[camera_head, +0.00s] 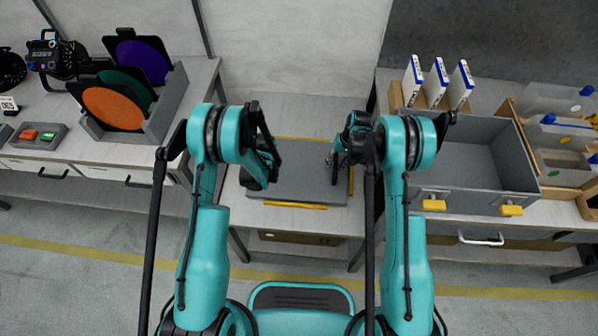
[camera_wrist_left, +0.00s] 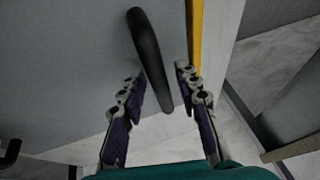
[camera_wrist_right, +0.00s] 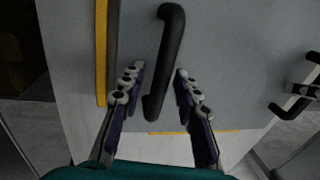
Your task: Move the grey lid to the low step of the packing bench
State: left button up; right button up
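The grey lid (camera_head: 310,183) lies flat on the low step (camera_head: 340,215) in the middle, between yellow strips. It has a black handle at each side. In the left wrist view, my left gripper (camera_wrist_left: 160,84) is open, with its fingers on either side of one handle (camera_wrist_left: 150,55) and gaps visible. In the right wrist view, my right gripper (camera_wrist_right: 158,78) is open, with its fingers on either side of the other handle (camera_wrist_right: 167,50). In the head view both grippers are partly hidden by their own arms.
An open grey crate (camera_head: 453,203) with yellow latches stands on the right bench. White-and-blue boxes (camera_head: 437,80) stand behind it, with clear bins (camera_head: 560,137) to its right. The left bench holds a grey rack (camera_head: 165,105) of coloured discs and a small tray (camera_head: 36,142).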

pick_arm(q)
jog(key=shift+s+r, duration=0.1)
jog(key=shift+r, duration=0.05)
dwell(0.3)
pick_arm(e)
jog(key=shift+r, duration=0.2)
pick_arm(q)
jog(key=v, duration=1.1)
jog(key=shift+r, duration=0.3)
pick_arm(e)
notch_tip(320, 180, up, 12)
jog(key=d, duration=0.2)
jog(key=shift+d+f, duration=0.2)
jog(key=shift+f, duration=0.05)
pick_arm(q)
jog(key=shift+s, duration=0.1)
pick_arm(e)
jog(key=shift+s, duration=0.1)
